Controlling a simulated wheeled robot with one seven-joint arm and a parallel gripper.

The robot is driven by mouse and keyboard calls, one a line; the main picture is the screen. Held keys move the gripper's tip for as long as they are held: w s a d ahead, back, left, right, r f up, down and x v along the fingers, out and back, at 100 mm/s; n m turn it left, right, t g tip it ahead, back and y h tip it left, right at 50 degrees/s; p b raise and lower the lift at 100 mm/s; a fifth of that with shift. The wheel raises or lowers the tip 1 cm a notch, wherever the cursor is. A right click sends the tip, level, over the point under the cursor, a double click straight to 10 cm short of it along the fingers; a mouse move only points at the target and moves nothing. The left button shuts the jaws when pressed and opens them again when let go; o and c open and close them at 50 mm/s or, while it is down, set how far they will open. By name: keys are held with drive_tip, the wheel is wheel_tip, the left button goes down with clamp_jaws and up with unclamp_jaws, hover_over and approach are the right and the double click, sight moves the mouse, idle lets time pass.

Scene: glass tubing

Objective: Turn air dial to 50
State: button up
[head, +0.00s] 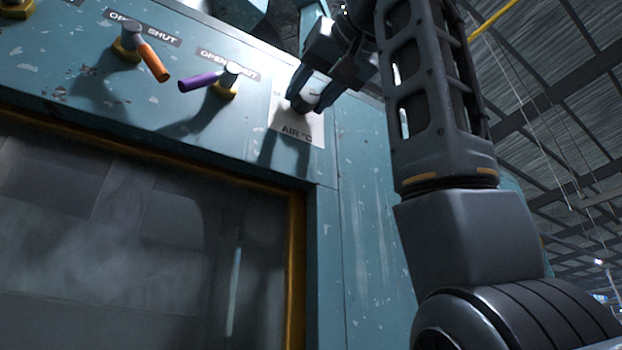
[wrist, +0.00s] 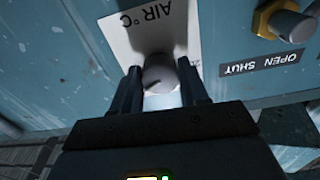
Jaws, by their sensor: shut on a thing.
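In the head view my gripper (head: 313,98) is at the plate (head: 304,127), at the panel's upper right. The fingers hide much of the dial and most of its scale, so I cannot read the setting.
Left of the plate are a valve with a purple lever (head: 202,82) and one with an orange lever (head: 152,60), under "OPEN SHUT" labels. A dark window with an orange frame (head: 296,240) lies below. The valve beside the dial (wrist: 285,20) also shows in the wrist view.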

drive_tip(key=shift+f+m, duration=0.2)
drive_tip(key=shift+m, duration=0.9)
drive_tip(key=o, duration=1)
drive_tip(key=shift+r, duration=0.15)
drive_tip(key=shift+o, duration=0.2)
drive_tip(key=b+v, duration=0.2)
drive_tip(key=v, duration=0.5)
drive_tip(key=shift+s+d+b, duration=0.25)
drive_tip(key=shift+s+b, duration=0.05)
drive_tip(key=shift+s, duration=0.05)
